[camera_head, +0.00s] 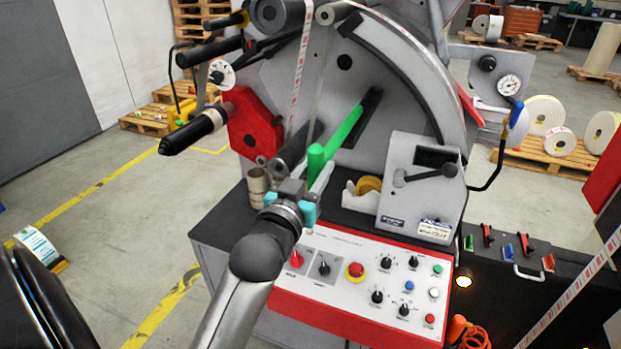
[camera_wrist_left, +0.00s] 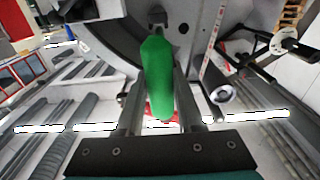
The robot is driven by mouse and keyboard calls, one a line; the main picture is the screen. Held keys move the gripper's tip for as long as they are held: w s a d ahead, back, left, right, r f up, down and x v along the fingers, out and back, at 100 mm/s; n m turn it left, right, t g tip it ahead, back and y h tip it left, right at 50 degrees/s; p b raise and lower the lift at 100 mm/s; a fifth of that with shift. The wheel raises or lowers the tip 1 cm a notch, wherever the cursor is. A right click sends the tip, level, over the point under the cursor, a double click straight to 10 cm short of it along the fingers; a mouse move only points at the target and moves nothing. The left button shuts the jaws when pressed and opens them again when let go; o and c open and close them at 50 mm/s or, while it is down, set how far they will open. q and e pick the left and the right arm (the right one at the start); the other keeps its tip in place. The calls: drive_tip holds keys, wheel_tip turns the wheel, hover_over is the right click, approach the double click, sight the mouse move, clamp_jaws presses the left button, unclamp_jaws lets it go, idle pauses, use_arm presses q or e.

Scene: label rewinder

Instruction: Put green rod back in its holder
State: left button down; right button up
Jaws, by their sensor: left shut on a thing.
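The green rod (camera_head: 342,132) slants from a dark slot (camera_head: 371,100) in the grey machine plate down toward my left gripper. A thick upright green end (camera_head: 315,158) shows at its near end. My left gripper (camera_head: 318,182) is shut on the green rod near this end. In the left wrist view, the green rod (camera_wrist_left: 157,78) lies between the two fingers of the left gripper (camera_wrist_left: 158,100). Its far end is near the grey machine plate. I cannot tell whether the rod is seated in the slot, or which part is its holder. My right gripper is not in view.
The grey lever box (camera_head: 420,185) stands right of the rod. A control panel (camera_head: 365,285) with knobs lies below. A red block (camera_head: 252,125) and a black-handled bar (camera_head: 197,128) are at left. A label strip (camera_head: 300,75) runs down close to the rod's left side.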

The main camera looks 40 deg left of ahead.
sight(329, 147)
use_arm(q)
drive_tip(key=shift+b+x, duration=1.35)
drive_tip(key=shift+x, duration=2.35)
drive_tip(key=shift+f, duration=0.2)
drive_tip(key=shift+w, duration=0.15)
drive_tip(key=shift+w+f, duration=0.1)
drive_tip(key=shift+w, duration=0.05)
drive_tip(key=shift+f, duration=0.25)
drive_tip(key=shift+f, duration=0.35)
drive_tip(key=shift+f, duration=0.15)
